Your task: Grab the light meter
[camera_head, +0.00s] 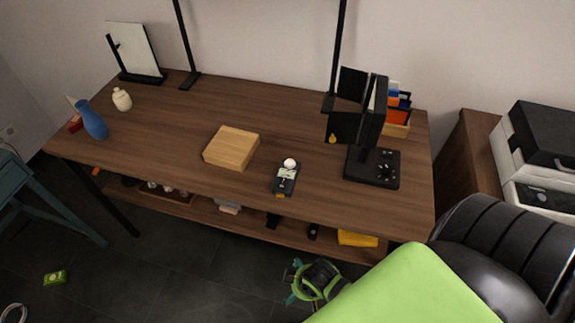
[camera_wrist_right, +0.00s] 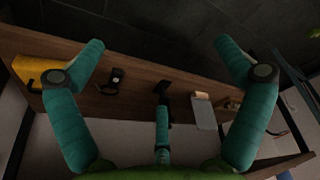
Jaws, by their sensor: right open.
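The light meter (camera_head: 286,178) is a small dark device with a white dome at its far end. It lies on the wooden table (camera_head: 180,125), near the front edge and right of the wooden box. My right gripper (camera_head: 299,277) is below and in front of the table edge, low over the dark floor and apart from the meter. In the right wrist view its teal fingers (camera_wrist_right: 160,62) are spread wide with nothing between them. That view looks toward the table's lower shelf; I do not make out the meter there. My left gripper is not in view.
A wooden box (camera_head: 231,147) sits left of the meter. A black stand with panels (camera_head: 372,165) stands to its right. A blue vase (camera_head: 94,121) is at the far left. The lower shelf holds a yellow item (camera_head: 357,239). The tabletop around the meter's left front is clear.

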